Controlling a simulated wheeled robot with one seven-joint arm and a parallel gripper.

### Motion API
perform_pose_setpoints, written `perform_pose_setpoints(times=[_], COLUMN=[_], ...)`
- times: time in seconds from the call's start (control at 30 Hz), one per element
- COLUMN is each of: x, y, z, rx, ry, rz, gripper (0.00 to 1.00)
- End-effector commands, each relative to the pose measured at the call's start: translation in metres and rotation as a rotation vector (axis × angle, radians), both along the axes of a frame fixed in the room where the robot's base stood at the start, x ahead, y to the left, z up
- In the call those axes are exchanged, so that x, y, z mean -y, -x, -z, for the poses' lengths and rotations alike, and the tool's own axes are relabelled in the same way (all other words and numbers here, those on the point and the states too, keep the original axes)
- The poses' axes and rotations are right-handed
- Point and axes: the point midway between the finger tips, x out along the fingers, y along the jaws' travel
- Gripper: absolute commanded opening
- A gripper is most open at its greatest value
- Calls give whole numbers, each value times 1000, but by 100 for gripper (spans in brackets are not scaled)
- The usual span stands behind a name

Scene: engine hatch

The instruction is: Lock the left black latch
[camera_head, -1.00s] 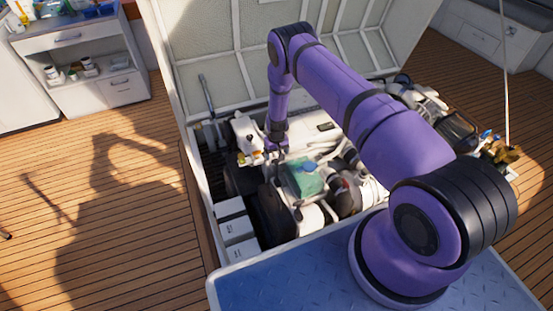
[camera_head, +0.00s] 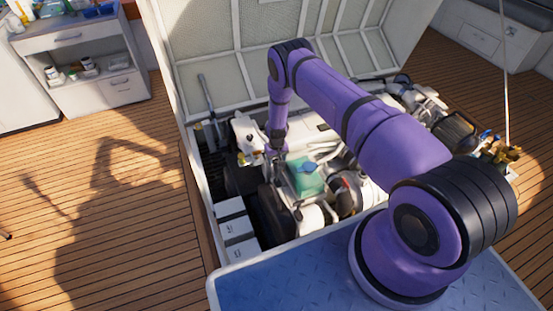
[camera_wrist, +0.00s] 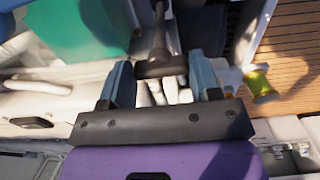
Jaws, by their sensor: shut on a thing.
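A black T-shaped piece (camera_wrist: 158,55), which looks like the latch, sits between the fingers of my gripper (camera_wrist: 163,80) in the wrist view. Its crossbar spans most of the gap between the two grey-blue fingers, and my gripper is shut on it. In the head view my gripper (camera_head: 272,155) is low over the engine, at the left of the teal box. The latch is too small and too covered to make out there.
The teal box (camera_head: 306,177) with a blue cap stands close to the right of my gripper. A small yellow-banded part (camera_wrist: 260,84) is close to the right finger in the wrist view. White boxes (camera_head: 236,228) line the hatch's left side. The raised hatch lid (camera_head: 235,55) stands behind.

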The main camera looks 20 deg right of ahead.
Motion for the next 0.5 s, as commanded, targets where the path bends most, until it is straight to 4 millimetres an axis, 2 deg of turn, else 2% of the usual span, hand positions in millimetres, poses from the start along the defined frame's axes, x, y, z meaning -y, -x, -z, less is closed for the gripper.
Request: perform_pose_setpoints(times=[0.27, 0.5], x=[0, -1], y=[0, 0], z=[0, 0], rx=[0, 0], ry=[0, -1], rz=[47, 191], gripper=[34, 34])
